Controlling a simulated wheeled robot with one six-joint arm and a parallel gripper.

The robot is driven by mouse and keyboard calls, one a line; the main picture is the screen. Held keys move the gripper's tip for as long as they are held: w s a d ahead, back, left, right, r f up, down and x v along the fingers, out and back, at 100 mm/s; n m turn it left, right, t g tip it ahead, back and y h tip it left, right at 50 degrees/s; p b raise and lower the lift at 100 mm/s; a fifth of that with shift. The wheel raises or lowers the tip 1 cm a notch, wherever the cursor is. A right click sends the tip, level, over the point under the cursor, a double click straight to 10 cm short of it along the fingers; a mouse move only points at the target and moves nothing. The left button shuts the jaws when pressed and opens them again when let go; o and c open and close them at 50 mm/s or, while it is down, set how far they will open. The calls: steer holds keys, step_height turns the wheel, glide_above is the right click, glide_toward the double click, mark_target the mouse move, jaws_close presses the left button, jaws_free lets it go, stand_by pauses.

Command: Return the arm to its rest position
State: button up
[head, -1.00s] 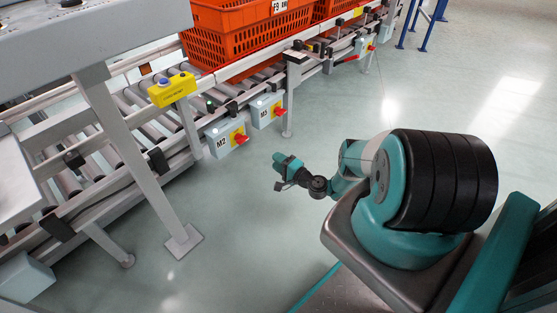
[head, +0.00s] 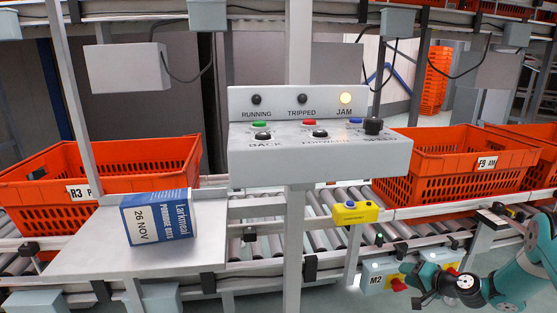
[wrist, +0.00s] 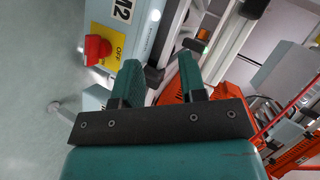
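My arm (head: 514,283) reaches in from the right edge of the head view, bent, in front of the conveyor's lower frame. My gripper (head: 414,278) is at its left end, in front of the grey M2 switch box (head: 376,272) in the picture; I cannot tell whether they touch. In the wrist view, the two teal fingers of my gripper (wrist: 158,76) stand apart with nothing held between them. The M2 box's red knob (wrist: 95,49) shows to the left of the fingers.
A control panel (head: 318,157) has its JAM lamp lit. An oats box (head: 160,217) lies on a grey shelf (head: 208,243). Orange totes R3 (head: 130,170) and F9 (head: 448,168) sit on the roller conveyor (head: 316,214). A yellow button box (head: 355,212) is on the rail.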

steer(key=s+a+r+n+g, duration=0.1)
steer(key=a+r+n+g, duration=0.15)
steer(key=r, duration=0.35)
steer(key=s+a+r+n+g, duration=0.1)
steer(key=a+r, duration=0.3)
steer(key=r, duration=0.2)
steer(key=s+a+r+n+g+h, duration=0.25)
steer(key=s+r, duration=0.55)
steer(key=s, duration=0.5)
steer(key=s+a+r+n+g+h, duration=0.3)
steer(key=s+r, duration=0.4)
steer(key=s, duration=0.6)
steer(key=s+a+r+n+g+y, duration=0.25)
steer(key=s+a+r+n, duration=0.5)
steer(key=s+a, duration=0.6)
step_height(320, 180, up, 26)
steer(key=w+m+p, duration=0.1)
steer(key=p, duration=2.4)
steer(key=shift+w+a+r+m+y+p, duration=0.2)
steer(key=shift+w+a+m+y+p, duration=0.1)
steer(key=shift+m+y+p, duration=0.1)
steer(key=shift+t, duration=0.25)
